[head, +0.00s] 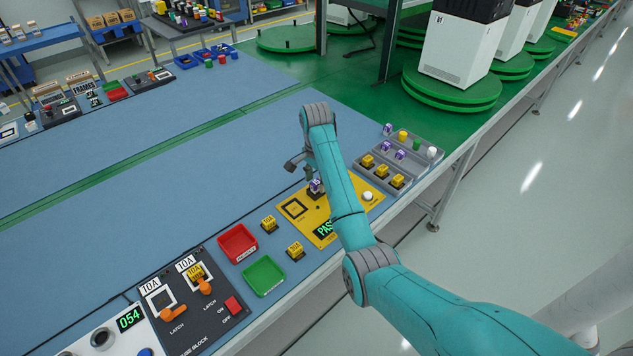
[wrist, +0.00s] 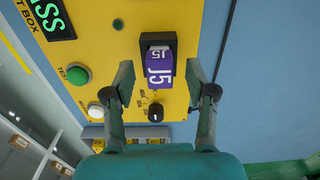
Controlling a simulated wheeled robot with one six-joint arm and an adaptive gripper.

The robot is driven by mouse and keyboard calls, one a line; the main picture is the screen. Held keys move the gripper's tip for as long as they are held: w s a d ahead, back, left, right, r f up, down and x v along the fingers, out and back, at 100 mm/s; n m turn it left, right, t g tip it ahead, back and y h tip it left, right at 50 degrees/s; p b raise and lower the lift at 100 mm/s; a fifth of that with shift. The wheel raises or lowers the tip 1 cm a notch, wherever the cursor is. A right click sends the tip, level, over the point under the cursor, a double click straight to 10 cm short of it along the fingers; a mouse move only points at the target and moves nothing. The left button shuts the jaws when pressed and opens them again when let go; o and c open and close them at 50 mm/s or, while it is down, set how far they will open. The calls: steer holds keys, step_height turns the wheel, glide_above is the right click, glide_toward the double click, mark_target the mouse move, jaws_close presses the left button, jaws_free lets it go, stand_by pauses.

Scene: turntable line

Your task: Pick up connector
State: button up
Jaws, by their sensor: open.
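A purple connector marked J5 (wrist: 159,66) sits in a black socket on the yellow test box (wrist: 100,45). In the head view the connector (head: 315,186) shows beside my arm, on the yellow test box (head: 293,221), partly covered by my arm. My gripper (wrist: 161,76) is open in the wrist view, one finger on each side of the connector, with gaps between them and it. Its fingers are not clearly visible in the head view.
A grey tray (head: 415,163) right of my arm holds yellow blocks and more purple connectors. Red (head: 236,243) and green (head: 264,276) bins and loose yellow blocks (head: 268,223) lie left of the test box. A fuse block (head: 200,318) stands nearer.

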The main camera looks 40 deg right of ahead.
steer(key=shift+f, duration=0.6)
steer(key=c, duration=1)
